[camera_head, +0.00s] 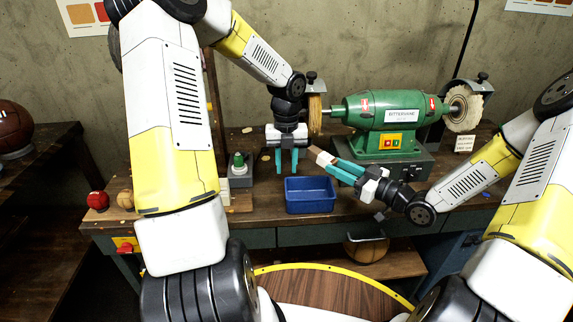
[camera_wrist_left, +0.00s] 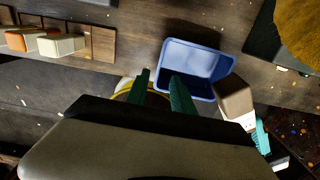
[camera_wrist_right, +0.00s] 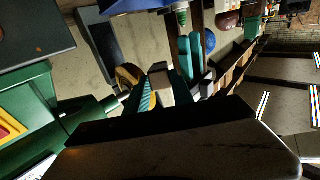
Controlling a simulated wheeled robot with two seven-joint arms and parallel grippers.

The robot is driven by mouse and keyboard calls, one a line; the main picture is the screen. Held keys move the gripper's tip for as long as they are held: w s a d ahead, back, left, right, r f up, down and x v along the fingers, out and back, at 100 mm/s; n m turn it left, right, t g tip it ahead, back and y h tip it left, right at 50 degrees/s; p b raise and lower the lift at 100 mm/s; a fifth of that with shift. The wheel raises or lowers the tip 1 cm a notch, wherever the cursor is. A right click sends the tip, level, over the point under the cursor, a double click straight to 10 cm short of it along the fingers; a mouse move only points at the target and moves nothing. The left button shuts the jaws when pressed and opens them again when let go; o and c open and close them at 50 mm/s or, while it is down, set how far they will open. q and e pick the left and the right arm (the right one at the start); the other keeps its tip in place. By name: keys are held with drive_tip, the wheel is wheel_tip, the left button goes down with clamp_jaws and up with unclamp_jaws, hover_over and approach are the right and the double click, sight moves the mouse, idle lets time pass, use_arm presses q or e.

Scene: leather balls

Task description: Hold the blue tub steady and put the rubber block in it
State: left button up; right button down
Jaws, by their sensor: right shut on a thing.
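The blue tub (camera_head: 310,208) stands empty on the workbench near its front edge; the left wrist view shows its inside (camera_wrist_left: 198,62). My left gripper (camera_head: 287,171) points down with its teal fingers apart, just above the tub's back left part. In the left wrist view one fingertip overlaps the tub's rim; I cannot tell whether it touches. My right gripper (camera_head: 332,163) is shut on the rubber block (camera_head: 318,155), brown with a pale part, and holds it above the tub's back right side. The block also shows in the left wrist view (camera_wrist_left: 234,96) and right wrist view (camera_wrist_right: 158,82).
A green bench grinder (camera_head: 385,118) with buffing wheels stands behind and right of the tub. A grey box with a green knob (camera_head: 239,167) sits left of it. Red (camera_head: 97,201) and tan (camera_head: 126,198) balls lie at the left.

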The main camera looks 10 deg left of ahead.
use_arm(q)
wheel_tip(320, 180, down, 12)
idle(0.5)
drive_tip(key=shift+c, duration=0.2)
clamp_jaws()
idle(1.2)
